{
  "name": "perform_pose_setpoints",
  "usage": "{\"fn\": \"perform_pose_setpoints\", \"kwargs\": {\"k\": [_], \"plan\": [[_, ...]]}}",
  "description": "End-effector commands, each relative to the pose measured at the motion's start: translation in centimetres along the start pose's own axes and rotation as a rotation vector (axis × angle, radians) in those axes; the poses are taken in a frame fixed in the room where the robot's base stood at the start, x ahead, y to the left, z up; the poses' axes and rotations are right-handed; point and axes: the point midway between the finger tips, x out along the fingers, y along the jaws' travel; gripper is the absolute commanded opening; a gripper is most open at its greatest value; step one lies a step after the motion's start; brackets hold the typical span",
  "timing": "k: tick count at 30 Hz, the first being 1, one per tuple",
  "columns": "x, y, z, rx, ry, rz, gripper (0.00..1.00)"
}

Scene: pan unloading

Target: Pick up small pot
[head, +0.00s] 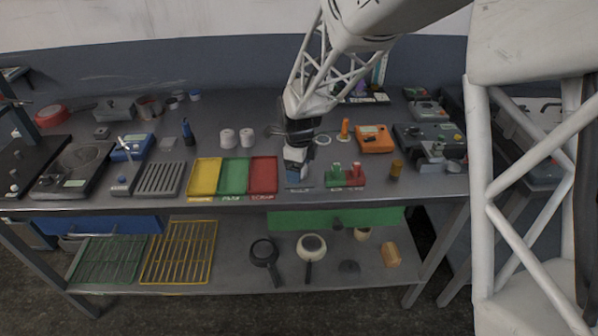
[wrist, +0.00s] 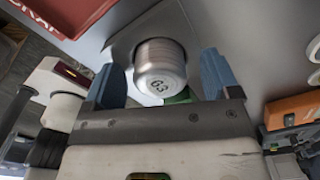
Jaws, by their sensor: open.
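A small metal pot (wrist: 160,62), a silvery cylinder with ribbed sides and dark characters on its rounded near end, shows between my fingers in the wrist view. My gripper (wrist: 161,76) is open, its two blue fingers on either side of the pot, with a narrow gap visible at each side. I cannot tell how deep the fingers reach along it. In the head view my gripper (head: 297,173) points down over the bench, right of the red tray, and hides the pot there.
The red tray (head: 263,174) is close on the left, beside green (head: 233,177) and yellow (head: 204,177) trays. A red-and-green block (head: 345,176) stands close on the right. An orange device (head: 374,139) is farther right. Pans lie on the lower shelf (head: 215,275).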

Motion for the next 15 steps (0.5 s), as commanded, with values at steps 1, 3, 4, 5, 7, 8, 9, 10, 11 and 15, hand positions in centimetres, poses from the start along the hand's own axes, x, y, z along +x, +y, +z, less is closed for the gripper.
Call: {"fn": "perform_pose_setpoints", "kwargs": {"k": [1,3,4,5,7,8,9,10,11,15], "plan": [[0.00,0.00,0.00,0.000,0.000,0.000,0.82],[-0.01,0.00,0.00,0.000,0.000,0.000,0.82],[-0.01,0.00,0.00,0.000,0.000,0.000,0.82],[-0.01,0.01,0.00,0.000,0.000,0.000,0.82],[-0.01,0.00,0.00,0.000,0.000,0.000,0.82],[-0.01,0.01,0.00,0.000,0.000,0.000,0.82],[-0.01,0.01,0.00,0.000,0.000,0.000,0.82],[-0.01,0.01,0.00,0.000,0.000,0.000,0.82],[-0.01,0.01,0.00,0.000,0.000,0.000,0.79],[-0.01,0.01,0.00,0.000,0.000,0.000,0.57]]}}
